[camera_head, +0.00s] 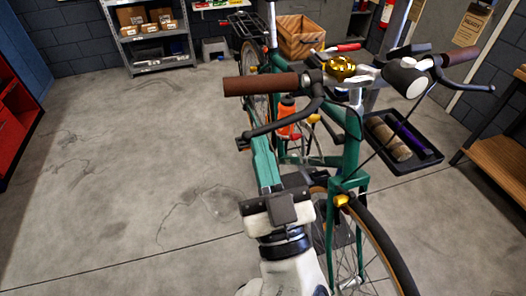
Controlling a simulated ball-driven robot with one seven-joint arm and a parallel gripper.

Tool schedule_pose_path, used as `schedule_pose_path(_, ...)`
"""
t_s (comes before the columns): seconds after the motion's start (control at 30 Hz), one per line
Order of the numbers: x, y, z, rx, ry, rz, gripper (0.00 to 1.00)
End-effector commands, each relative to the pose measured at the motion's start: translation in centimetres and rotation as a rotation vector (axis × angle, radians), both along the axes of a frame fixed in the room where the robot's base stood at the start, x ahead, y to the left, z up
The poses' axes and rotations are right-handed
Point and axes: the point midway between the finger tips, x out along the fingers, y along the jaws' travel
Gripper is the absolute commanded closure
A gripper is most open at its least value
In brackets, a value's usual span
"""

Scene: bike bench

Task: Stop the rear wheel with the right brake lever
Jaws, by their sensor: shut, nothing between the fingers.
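The lever slants down and left from the handlebar, with a clear gap below the grip. My gripper (259,145) has long teal fingers, shut together and empty. Their tips are close to the lever's outer end, overlapping it in the picture; I cannot tell if they touch. The rear wheel (247,57) is at the back, partly hidden by the grip and frame. I cannot tell whether it turns. The other brake lever (462,80) is at the right.
The front wheel (388,245) and teal fork stand right of my arm. An orange bottle (287,115) sits on the frame. A black tray (428,158) and wooden bench (500,155) are at the right. A red cabinet (15,115) is far left. The left floor is clear.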

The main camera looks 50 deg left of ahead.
Motion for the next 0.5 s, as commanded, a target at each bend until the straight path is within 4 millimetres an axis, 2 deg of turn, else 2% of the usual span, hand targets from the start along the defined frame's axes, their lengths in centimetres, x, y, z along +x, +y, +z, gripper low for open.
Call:
schedule_pose_path(0.07,0.0,0.0,-0.8,-0.002,0.000,0.000,1.00)
schedule_pose_path(0.5,-2.8,-4.9,-3.9,-0.004,0.004,-0.002,1.00)
